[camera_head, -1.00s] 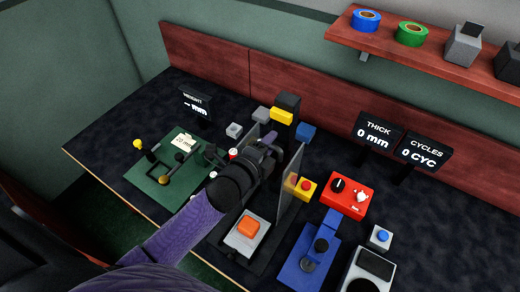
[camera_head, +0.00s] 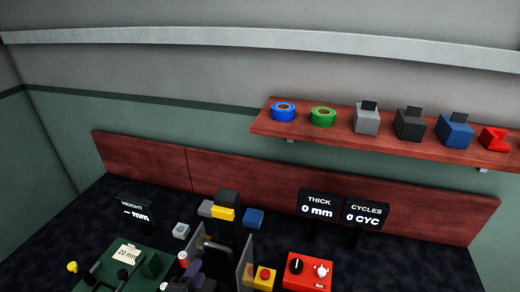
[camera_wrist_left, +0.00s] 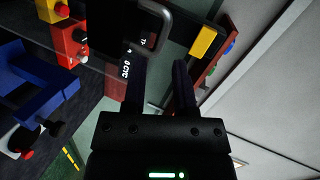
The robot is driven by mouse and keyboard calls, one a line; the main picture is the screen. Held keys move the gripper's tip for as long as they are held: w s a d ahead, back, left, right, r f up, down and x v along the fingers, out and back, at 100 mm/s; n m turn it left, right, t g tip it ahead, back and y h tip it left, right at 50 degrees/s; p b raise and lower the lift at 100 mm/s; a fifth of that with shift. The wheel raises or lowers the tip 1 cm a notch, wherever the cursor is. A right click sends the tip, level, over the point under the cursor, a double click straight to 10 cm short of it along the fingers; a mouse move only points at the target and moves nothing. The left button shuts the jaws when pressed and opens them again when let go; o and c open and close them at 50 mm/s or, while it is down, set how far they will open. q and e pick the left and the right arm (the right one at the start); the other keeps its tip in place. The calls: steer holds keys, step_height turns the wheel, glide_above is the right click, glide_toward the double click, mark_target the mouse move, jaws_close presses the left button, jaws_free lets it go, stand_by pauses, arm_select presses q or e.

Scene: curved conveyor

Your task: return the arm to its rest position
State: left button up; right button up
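My left gripper (camera_wrist_left: 160,78) is in the left wrist view, its two dark fingers apart with nothing between them. In the head view its dark and purple parts (camera_head: 190,278) show at the bottom edge, in front of the press-like machine, and the fingers cannot be made out there. The machine has a dark column (camera_head: 229,198) with a yellow block (camera_head: 223,213). A grey handle bar crosses the wrist view just beyond the fingers; I cannot tell whether they touch. My right gripper is not in view.
A red control box (camera_head: 307,270) and a yellow box with a red button (camera_head: 264,277) stand right of the machine. A green fixture (camera_head: 105,270) is at left. Display signs (camera_head: 318,206) stand at the back. A wooden shelf (camera_head: 400,143) with tape rolls and blocks hangs above.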

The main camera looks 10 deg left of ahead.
arm_select(q)
steer(key=s+d+f+n+g, duration=0.2)
steer(key=s+f+n+g, duration=0.1)
steer(key=s+n+g, duration=1)
steer(key=s+f+n+b, duration=0.1)
steer(key=s+f+b, duration=0.25)
steer(key=f, duration=1.05)
steer(key=s+f+b, duration=0.2)
steer(key=f+b, duration=0.3)
steer(key=f, duration=0.9)
steer(key=s+a+f+b, duration=0.1)
steer(key=s+f+b, duration=0.1)
steer(key=s+f, duration=0.4)
steer(key=s+a+f+y+b, duration=0.1)
steer(key=s+a+f+b, duration=0.1)
steer(key=s+f, duration=0.4)
step_height(320, 180, down, 3)
steer(key=shift+s+f+g+b, duration=0.1)
steer(key=shift+s+g+b, duration=0.3)
steer(key=shift+b, duration=0.25)
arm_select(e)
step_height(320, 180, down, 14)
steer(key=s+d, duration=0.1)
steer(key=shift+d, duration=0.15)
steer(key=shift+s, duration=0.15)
